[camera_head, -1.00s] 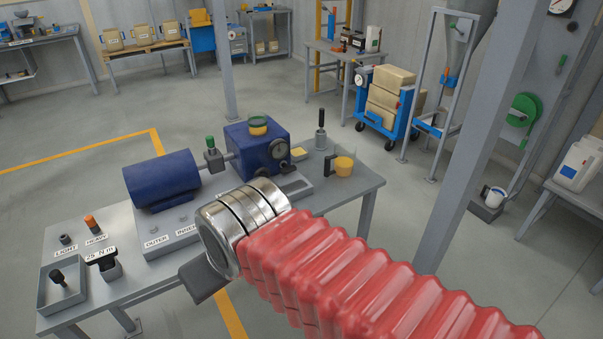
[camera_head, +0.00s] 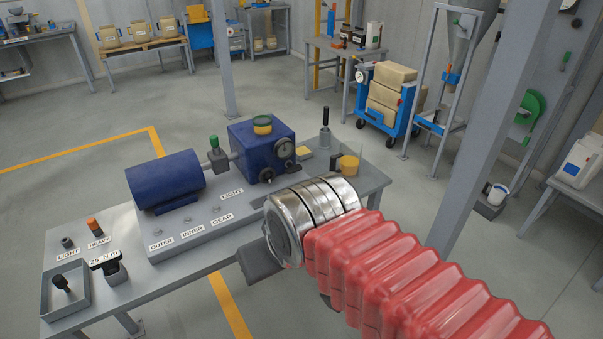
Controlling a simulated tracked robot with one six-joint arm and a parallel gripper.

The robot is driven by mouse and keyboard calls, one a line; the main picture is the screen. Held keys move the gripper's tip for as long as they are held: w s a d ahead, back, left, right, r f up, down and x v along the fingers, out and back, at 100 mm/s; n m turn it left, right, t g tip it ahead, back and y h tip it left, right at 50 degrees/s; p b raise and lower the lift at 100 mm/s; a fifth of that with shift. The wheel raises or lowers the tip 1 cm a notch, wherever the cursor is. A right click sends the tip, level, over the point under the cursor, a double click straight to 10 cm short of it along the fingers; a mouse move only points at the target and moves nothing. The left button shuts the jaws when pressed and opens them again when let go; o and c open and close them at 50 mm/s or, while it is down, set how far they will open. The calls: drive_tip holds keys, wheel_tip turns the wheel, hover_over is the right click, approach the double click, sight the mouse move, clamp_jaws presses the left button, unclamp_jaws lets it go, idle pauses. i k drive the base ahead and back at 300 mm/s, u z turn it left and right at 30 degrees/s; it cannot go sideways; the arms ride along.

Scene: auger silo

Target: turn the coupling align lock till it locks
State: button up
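A coupling (camera_head: 217,158) sits on the shaft between the blue motor (camera_head: 165,180) and the blue gearbox (camera_head: 258,150) on the bench. A small green knob (camera_head: 213,142) stands upright on top of it; this looks like the align lock, but no label on it can be read. My gripper (camera_head: 262,264) is in front of the bench's near edge, to the lower right of the coupling and apart from it. Only a dark grey part of it shows below my metal wrist. The fingertips are hidden, so its opening does not show.
On the bench (camera_head: 115,290) are a 25 N m tool (camera_head: 112,268), an orange-topped piece (camera_head: 93,226), a grey tray (camera_head: 46,302) and a yellow cup (camera_head: 349,165). A grey post (camera_head: 490,130) rises at the right. The floor left of the bench is clear.

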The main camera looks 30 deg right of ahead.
sight(292, 168)
drive_tip(key=u, duration=0.05)
drive_tip(key=i, duration=1)
drive_tip(key=z, duration=0.05)
